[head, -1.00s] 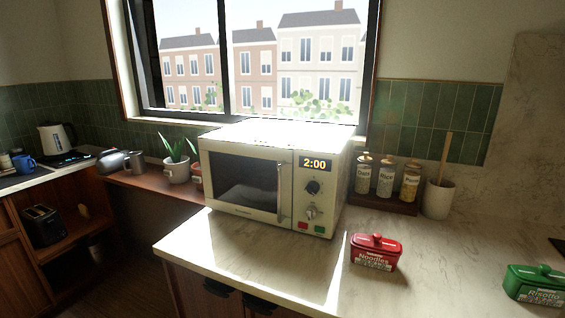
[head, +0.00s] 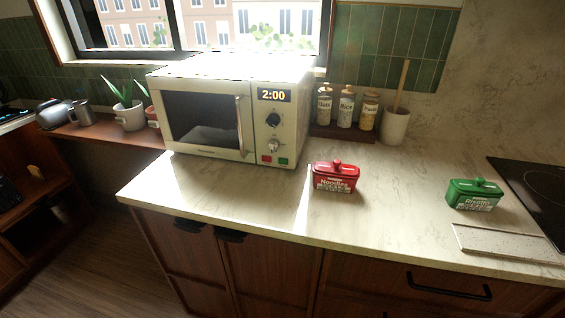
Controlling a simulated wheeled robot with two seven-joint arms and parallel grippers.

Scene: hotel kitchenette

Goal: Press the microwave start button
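The cream microwave (head: 203,115) stands on the marble counter, left of the middle in the head view. Its door is shut, with a vertical handle (head: 239,126) on the door's right side. The display (head: 273,96) reads 2:00. Two knobs sit below the display, the upper one dark (head: 273,119) and the lower one lighter (head: 273,146). At the bottom of the panel are a red button (head: 267,159) and a green button (head: 283,161); any writing on them is too small to read. Neither of my grippers is in view.
A red noodles tin (head: 335,178) stands on the counter right of the microwave. A green tin (head: 474,194) and a pale board (head: 500,243) lie further right, near a black hob (head: 535,185). Several jars (head: 346,108) and a utensil pot (head: 395,126) stand behind. The counter before the microwave is clear.

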